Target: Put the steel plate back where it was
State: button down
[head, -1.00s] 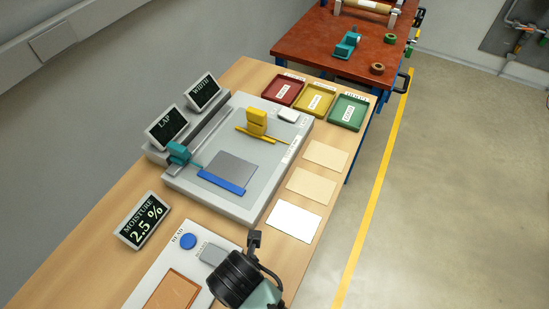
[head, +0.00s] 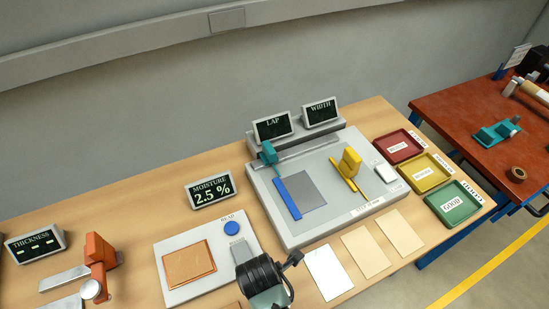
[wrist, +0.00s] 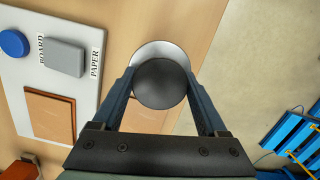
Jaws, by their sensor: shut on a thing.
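In the wrist view my gripper (wrist: 161,92) is shut on a dark round knob. A pale round disc shows beyond and around the knob; I take knob and disc as the steel plate (wrist: 160,47). It is over the wooden table near its front edge; whether it touches the table I cannot tell. In the head view my wrist hides the fingers and the held thing, in front of the moisture meter's board (head: 172,256). A flat grey square (head: 308,187) with a blue strip (head: 288,198) along one side lies on the lap and width gauge.
The moisture display (head: 211,190) reads 2.5 %. An orange thickness gauge (head: 98,258) stands at the left. Several sheets (head: 328,272) lie along the front edge, right of my wrist. Red, yellow and green trays (head: 453,202) are at the right. The red table (head: 460,125) stands beyond.

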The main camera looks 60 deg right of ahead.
jog(key=shift+f, duration=2.2)
grip_release()
jog(key=shift+f, duration=0.15)
jog(key=r, duration=0.4)
jog(key=a+r, duration=0.1)
jog(key=r, duration=0.7)
jog(key=shift+w+a+r, duration=0.15)
jog(key=shift+w, duration=0.1)
